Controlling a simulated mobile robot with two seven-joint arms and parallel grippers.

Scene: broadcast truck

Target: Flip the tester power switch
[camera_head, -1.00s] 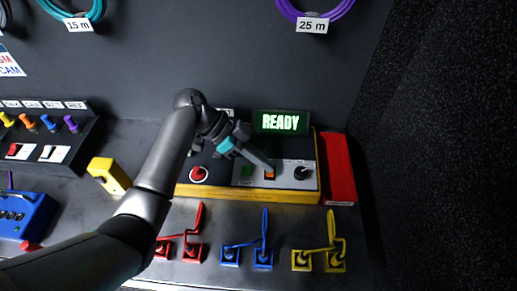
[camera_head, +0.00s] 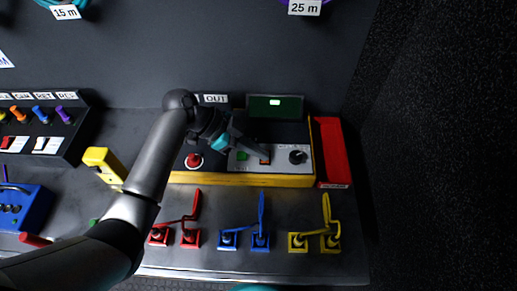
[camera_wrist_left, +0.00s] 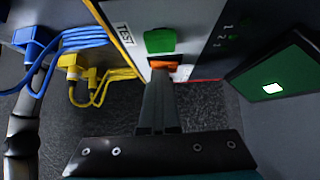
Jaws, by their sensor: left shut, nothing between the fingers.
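The tester (camera_head: 240,180) is a box with a yellow base and a grey top panel. On its panel are an orange power switch (camera_head: 264,161), a green button (camera_head: 242,156), a red button (camera_head: 193,160) and a black knob (camera_head: 297,157). Its screen (camera_head: 275,105) is dark green with one small bright block. My left gripper (camera_head: 266,155) is shut and empty, its tips at the orange switch. In the left wrist view the fingertips (camera_wrist_left: 160,80) overlap the lower edge of the orange switch (camera_wrist_left: 164,65); contact is hard to tell.
Red, blue (camera_head: 261,236) and yellow (camera_head: 328,238) cabled plugs stand in front of the tester. A red box (camera_head: 331,155) is to its right. A yellow block (camera_head: 102,162), a blue device (camera_head: 20,208) and a switch panel (camera_head: 45,125) are at left.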

